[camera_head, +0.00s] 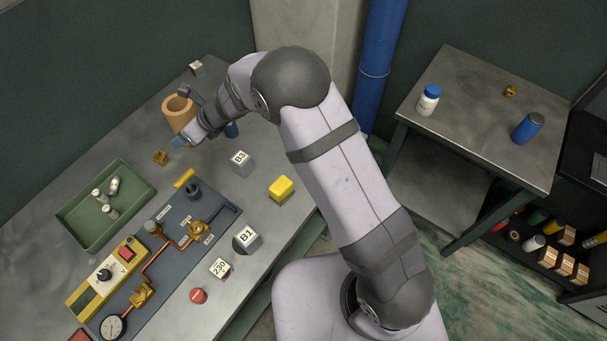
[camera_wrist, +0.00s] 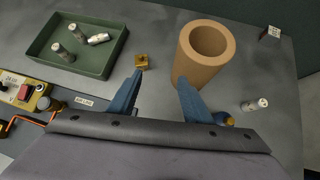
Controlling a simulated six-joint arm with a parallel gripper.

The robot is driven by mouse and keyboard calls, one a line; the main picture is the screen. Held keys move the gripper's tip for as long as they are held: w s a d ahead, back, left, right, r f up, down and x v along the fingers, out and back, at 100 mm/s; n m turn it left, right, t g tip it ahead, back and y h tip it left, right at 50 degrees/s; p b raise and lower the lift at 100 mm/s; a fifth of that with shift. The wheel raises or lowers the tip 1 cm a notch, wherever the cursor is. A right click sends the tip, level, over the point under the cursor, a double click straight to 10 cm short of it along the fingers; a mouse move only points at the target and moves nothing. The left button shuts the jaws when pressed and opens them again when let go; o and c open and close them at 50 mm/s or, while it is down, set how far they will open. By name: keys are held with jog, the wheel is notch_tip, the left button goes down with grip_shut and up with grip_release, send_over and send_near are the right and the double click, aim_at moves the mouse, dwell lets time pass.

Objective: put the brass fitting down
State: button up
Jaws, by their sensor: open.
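A small brass fitting (camera_head: 160,157) sits on the workbench between the green tray and the tan tube. In the wrist view the brass fitting (camera_wrist: 141,61) shows just beyond the tip of the left blue finger. My gripper (camera_wrist: 160,77) is open, with nothing between its fingers. In the head view my gripper (camera_head: 182,142) is low over the bench beside the tan tube, to the right of the fitting, and is partly hidden by my wrist. Whether the finger touches the fitting cannot be told.
The tan tube (camera_wrist: 205,55) stands close beyond the right finger. The green tray (camera_head: 105,207) holds silver cylinders. A dark panel (camera_head: 178,240) carries copper pipes and brass parts. Labelled grey blocks and a yellow block (camera_head: 281,188) stand to its right. Another brass piece (camera_head: 510,91) is on the side table.

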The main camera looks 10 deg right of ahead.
jog(key=w+d+r+m+t+h, duration=0.2)
jog(key=d+m, duration=0.5)
jog(key=d, duration=0.1)
jog(key=w+d+r+m+t+h, duration=0.1)
jog(key=w+d+r+m+h, duration=0.15)
jog(key=d+m, duration=0.5)
jog(key=s+d+r+m+h, duration=0.1)
jog(key=s+d+m+h, duration=0.15)
jog(key=d+m, duration=0.3)
jog(key=s+d+m+h, duration=0.1)
jog(key=s+d+m, duration=0.25)
jog(key=d, duration=0.35)
jog(key=s+d+m+g+h, duration=0.1)
jog(key=s+d+m+g, duration=0.2)
jog(key=s+d+m, duration=0.6)
jog(key=s+a+f+m+g+y, duration=0.1)
jog(key=s+m+g, duration=0.3)
jog(key=s+m, duration=1)
jog(key=s, duration=0.3)
jog(key=shift+g, duration=0.3)
jog(key=shift+w+f, duration=0.1)
